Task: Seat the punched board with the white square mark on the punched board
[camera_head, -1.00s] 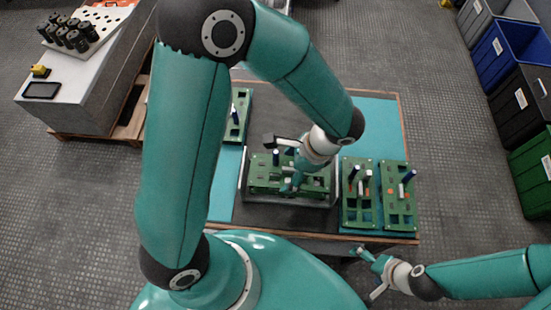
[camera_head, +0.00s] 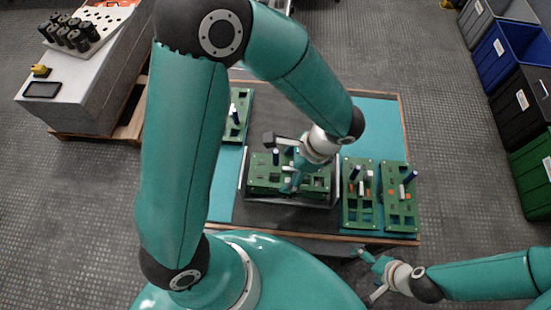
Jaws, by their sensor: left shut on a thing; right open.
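A green punched board (camera_head: 262,180) lies in the grey metal holder (camera_head: 262,199) at the middle of the table. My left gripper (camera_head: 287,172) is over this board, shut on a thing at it. The gripper and wrist hide part of the board, and I cannot make out the white square mark or tell a second board from the one beneath. Two more green punched boards, one nearer (camera_head: 358,211) and one at the far right (camera_head: 401,212), lie side by side right of the holder. My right gripper (camera_head: 369,275) is open and empty off the table's front edge.
Another green board (camera_head: 237,116) lies at the table's back left, partly behind my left arm. A grey bench (camera_head: 90,95) with black cylinders stands at the far left. Blue, black and green bins (camera_head: 510,55) line the right side.

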